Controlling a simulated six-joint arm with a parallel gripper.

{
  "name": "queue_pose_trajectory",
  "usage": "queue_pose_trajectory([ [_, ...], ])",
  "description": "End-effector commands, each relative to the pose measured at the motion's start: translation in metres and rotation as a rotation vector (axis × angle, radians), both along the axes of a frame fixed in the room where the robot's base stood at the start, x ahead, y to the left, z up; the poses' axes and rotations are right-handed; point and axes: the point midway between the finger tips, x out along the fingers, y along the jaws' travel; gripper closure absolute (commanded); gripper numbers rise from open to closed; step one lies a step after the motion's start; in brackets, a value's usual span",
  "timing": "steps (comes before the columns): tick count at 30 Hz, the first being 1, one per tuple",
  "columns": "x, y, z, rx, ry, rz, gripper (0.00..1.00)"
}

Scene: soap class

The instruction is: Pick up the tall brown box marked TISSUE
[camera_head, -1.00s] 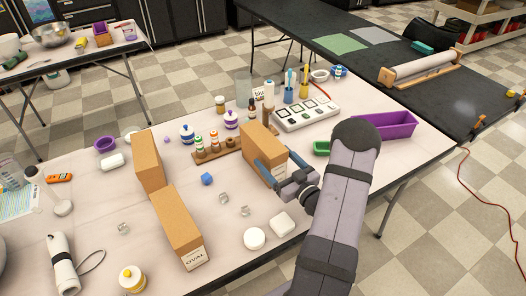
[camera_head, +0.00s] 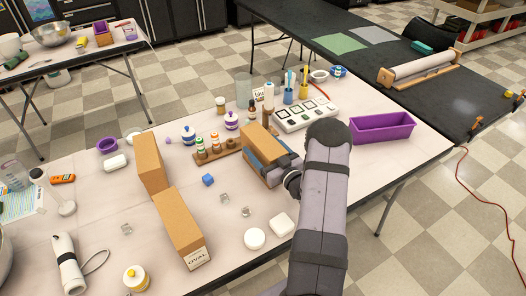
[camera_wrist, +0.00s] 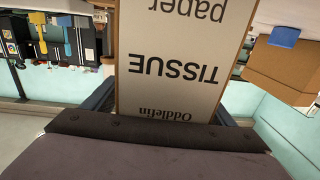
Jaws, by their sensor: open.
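The tall brown box marked TISSUE (camera_head: 257,138) stands on the white table, right of the middle. In the wrist view its pale label (camera_wrist: 172,65) fills the centre, with the word TISSUE upside down. My gripper (camera_head: 270,168) is open, with its fingers reaching along both sides of this box. In the wrist view a finger shows at each side of the box, and my gripper (camera_wrist: 165,106) faces its label. Whether the fingers touch the box cannot be told. My gripper hides the lower part of the box in the head view.
Two other brown boxes stand to the left: one plain (camera_head: 151,163) and one marked OVAL (camera_head: 180,225). A wooden rack with bottles (camera_head: 216,151) is close behind left. A blue cube (camera_head: 208,180) lies left. A purple tray (camera_head: 384,127) is at the right.

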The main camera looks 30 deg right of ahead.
Motion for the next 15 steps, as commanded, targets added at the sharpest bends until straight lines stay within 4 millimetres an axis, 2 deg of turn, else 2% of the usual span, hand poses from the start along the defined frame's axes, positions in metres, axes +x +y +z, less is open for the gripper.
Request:
queue_pose_trajectory([
  [5,0.0002,-0.0001,-0.0005,0.001,0.001,0.0,0.22],
  [6,0.0002,0.0,-0.0005,0.001,0.001,0.0,0.24],
  [13,0.0001,0.0,-0.0004,0.0,0.001,0.0,0.79],
  [15,0.0005,-0.0004,0.0017,-0.001,-0.004,0.0,0.83],
])
